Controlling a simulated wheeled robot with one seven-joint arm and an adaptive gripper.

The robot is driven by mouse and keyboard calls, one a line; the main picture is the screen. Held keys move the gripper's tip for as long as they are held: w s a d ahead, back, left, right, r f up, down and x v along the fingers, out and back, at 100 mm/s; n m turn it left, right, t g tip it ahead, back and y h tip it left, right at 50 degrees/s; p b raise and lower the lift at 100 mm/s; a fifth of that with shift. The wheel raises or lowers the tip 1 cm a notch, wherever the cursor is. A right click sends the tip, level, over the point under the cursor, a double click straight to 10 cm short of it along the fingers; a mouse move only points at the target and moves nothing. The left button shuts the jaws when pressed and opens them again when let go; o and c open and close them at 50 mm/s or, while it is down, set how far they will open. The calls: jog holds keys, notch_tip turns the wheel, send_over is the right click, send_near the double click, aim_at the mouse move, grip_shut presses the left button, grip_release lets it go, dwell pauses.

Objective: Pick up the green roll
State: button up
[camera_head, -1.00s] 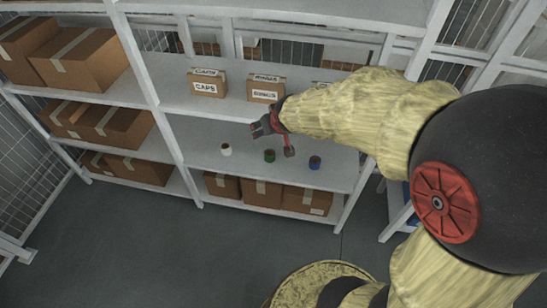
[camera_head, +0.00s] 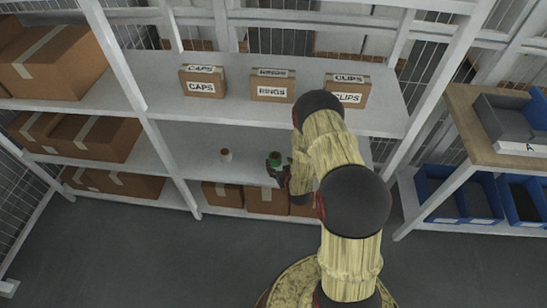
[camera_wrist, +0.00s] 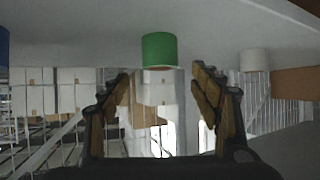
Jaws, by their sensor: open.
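The green roll (camera_head: 277,156) stands upright on the middle shelf, right of the white roll (camera_head: 226,155). My gripper (camera_head: 274,166) is at the green roll in the head view and partly overlaps it. In the wrist view, which looks upside down, the green roll (camera_wrist: 159,50) is centred ahead between the two open fingers of my gripper (camera_wrist: 160,82). No finger visibly touches it. The white roll (camera_wrist: 254,60) is to the right there, and part of a blue roll (camera_wrist: 3,47) shows at the left edge. My arm hides the blue roll in the head view.
Boxes labelled CAPS (camera_head: 203,82), RINGS (camera_head: 272,86) and CLIPS (camera_head: 346,90) stand on the shelf above. Brown cartons (camera_head: 266,199) sit on the shelf below. A wooden-topped table (camera_head: 465,120) with bins is at the right.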

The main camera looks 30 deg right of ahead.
aim_at(274, 155)
jog(key=b+x, duration=0.3)
jog(key=x, duration=0.4)
jog(key=shift+w, duration=0.25)
jog(key=c, duration=1.2)
jog(key=shift+c, duration=0.3)
